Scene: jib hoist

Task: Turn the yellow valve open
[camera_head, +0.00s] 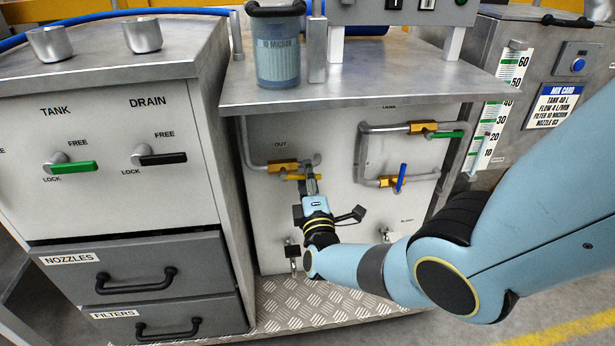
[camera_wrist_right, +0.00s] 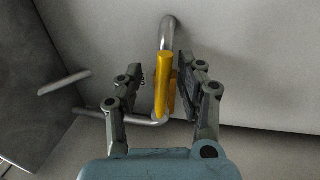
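The yellow valve on the white panel has a yellow body (camera_head: 283,167) on a grey pipe under the "OUT" label. Its yellow handle (camera_head: 296,178) lies roughly level, just below the body and along the pipe. My right gripper (camera_head: 311,178) reaches up to the handle and hides part of it. In the right wrist view the yellow handle (camera_wrist_right: 164,85) stands between the two fingers of my right gripper (camera_wrist_right: 160,68). The fingers are spread, with a gap visible on both sides of the handle. My left gripper is out of view.
A valve with a green handle (camera_head: 445,134) and one with a blue handle (camera_head: 400,177) sit to the right on the same panel. A metal shelf (camera_head: 360,78) juts out above, carrying a filter cup (camera_head: 277,50). The grey drawer cabinet (camera_head: 110,180) stands close at the left.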

